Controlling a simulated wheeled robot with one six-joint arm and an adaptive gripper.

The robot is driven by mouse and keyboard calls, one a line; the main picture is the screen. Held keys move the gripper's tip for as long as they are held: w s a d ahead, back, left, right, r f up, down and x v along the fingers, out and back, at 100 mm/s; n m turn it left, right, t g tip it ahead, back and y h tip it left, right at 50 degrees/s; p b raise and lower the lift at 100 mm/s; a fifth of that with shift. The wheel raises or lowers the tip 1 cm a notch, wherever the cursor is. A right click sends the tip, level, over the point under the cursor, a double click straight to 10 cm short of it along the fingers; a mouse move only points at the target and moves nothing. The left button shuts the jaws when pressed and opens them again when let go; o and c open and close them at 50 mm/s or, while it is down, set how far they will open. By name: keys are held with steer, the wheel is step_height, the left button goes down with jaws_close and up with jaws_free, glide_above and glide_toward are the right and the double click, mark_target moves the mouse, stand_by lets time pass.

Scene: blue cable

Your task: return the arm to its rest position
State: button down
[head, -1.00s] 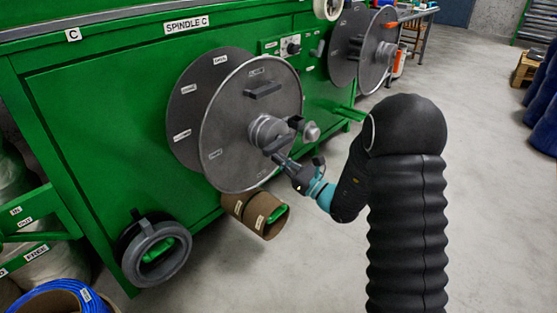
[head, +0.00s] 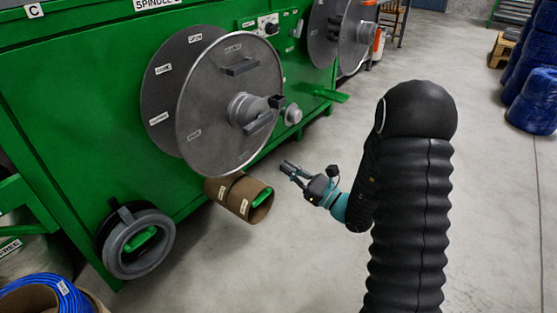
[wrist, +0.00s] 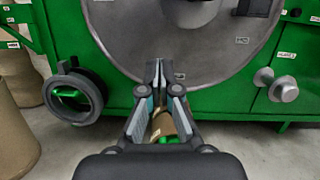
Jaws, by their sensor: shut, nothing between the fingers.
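My gripper (head: 290,168) is shut and empty in the head view, in free air to the right of and below the spindle's grey disc (head: 215,125). In the wrist view my gripper (wrist: 160,70) points at the lower part of the disc (wrist: 120,50), with its fingers together. My black sleeved arm (head: 410,210) rises at the right of the head view and bends down to the gripper. The gripper appears apart from the spindle handle and hub (head: 250,110).
A brown cardboard core (head: 232,195) is below the disc. A grey ring (head: 138,245) hangs low on the green cabinet (head: 90,130). A blue cable coil (head: 45,298) lies at lower left. The floor right of my arm (head: 490,200) is clear, with blue rolls (head: 530,105) beyond.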

steer(key=shift+s+d, duration=0.1)
steer(key=shift+d, duration=0.05)
steer(key=s+a+f+n+g+h, duration=0.1)
steer(key=s+a+f+n+g, duration=0.25)
steer(key=s+g, duration=0.25)
steer(key=s+a+f+n+g, duration=0.2)
steer(key=s+f+n+g, duration=0.1)
steer(key=s+n+g, duration=0.3)
steer(key=s+d+r+n+g+h+p, duration=0.1)
steer(key=s+n+g+h, duration=0.1)
steer(key=s, duration=0.2)
steer(key=s+d+r+n+g+h, duration=0.1)
steer(key=s+n+h, duration=0.15)
steer(key=s, duration=0.25)
steer(key=s+d+r+n+t+h+p, duration=0.25)
steer(key=s+d+r+n+h, duration=0.25)
steer(key=d+r+n+h, duration=0.5)
steer(key=s+r+t+p, duration=0.1)
steer(key=r+t, duration=0.1)
steer(key=r, duration=0.3)
steer(key=s+d+r+t+p, duration=0.1)
steer(key=s+r+t, duration=0.1)
steer(key=r, duration=0.3)
steer(key=shift+s+d+r+n+t, duration=0.3)
steer(key=shift+r+n+t, duration=0.05)
steer(key=shift+r+n, duration=0.05)
